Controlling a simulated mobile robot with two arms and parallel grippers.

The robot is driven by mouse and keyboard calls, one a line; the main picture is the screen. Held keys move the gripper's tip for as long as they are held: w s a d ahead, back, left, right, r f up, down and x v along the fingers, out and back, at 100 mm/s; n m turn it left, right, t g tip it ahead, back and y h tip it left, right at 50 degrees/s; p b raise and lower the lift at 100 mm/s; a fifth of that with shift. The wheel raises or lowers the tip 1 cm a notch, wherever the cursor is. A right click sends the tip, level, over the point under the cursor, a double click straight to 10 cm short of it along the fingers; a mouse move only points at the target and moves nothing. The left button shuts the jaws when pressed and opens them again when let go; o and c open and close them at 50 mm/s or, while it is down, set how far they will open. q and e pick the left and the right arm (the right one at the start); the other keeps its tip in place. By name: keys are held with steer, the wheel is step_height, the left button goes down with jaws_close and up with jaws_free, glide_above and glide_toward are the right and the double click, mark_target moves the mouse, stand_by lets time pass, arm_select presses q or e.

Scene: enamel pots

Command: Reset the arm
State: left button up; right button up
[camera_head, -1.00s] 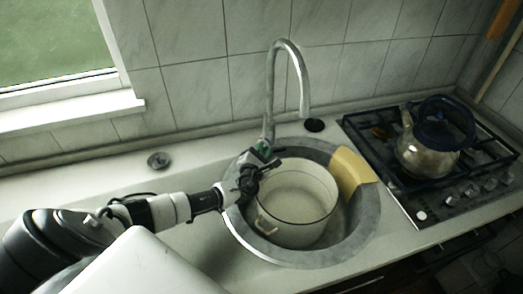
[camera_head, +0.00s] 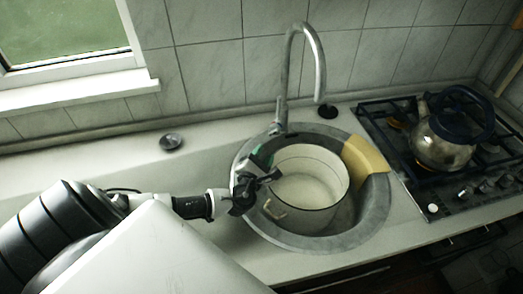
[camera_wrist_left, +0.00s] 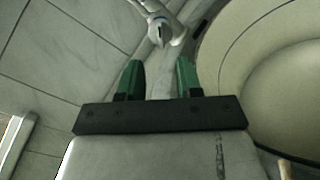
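My left gripper (camera_head: 268,166) is over the left rim of the round sink, beside the cream enamel pot (camera_head: 318,190). In the left wrist view my left gripper (camera_wrist_left: 160,80) has its two green fingertips apart with nothing between them. The pot sits in the sink (camera_head: 345,240), upright, with a handle on its near left side. Part of the pot also shows at the right of the wrist view (camera_wrist_left: 262,60). My right gripper is in neither view.
A tall curved faucet (camera_head: 287,75) rises behind the sink; its base lies beyond my fingertips. A yellow piece (camera_head: 366,158) sits on the sink's right rim. A kettle (camera_head: 440,148) stands on the gas hob (camera_head: 415,185) at right. The counter left of the sink is mostly clear.

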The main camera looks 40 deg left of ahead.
arm_select(q)
steer(key=shift+s+d, duration=0.2)
steer(key=shift+s, duration=0.4)
